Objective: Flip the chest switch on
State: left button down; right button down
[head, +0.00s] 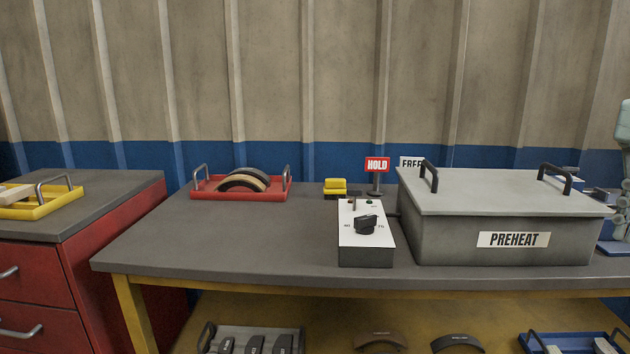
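The grey chest (462,241) labelled PREHEAT stands on the right of the workbench, with its lid (500,195) closed and two black handles on top. A control box (365,257) with a white sloped face stands just left of it. A small toggle switch (353,204) sits near the top of that face; its position is too small to tell. A small dark round spot, perhaps a lamp, is beside it. A black knob (366,224) is below, between small number marks. Neither of my grippers is in view.
A red tray (240,194) with curved brake shoes (243,181) is at the back left of the workbench (230,245). A yellow block (335,187) and a red HOLD sign (377,165) stand behind the control box. The bench's front left is clear. A lower shelf holds trays and shoes.

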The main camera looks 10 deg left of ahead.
aim_at(354, 193)
jog(key=u, duration=1.65)
jog(key=i+l, duration=0.1)
jog(key=l, duration=0.85)
jog(key=i+l+u, duration=0.1)
jog(key=l, duration=0.85)
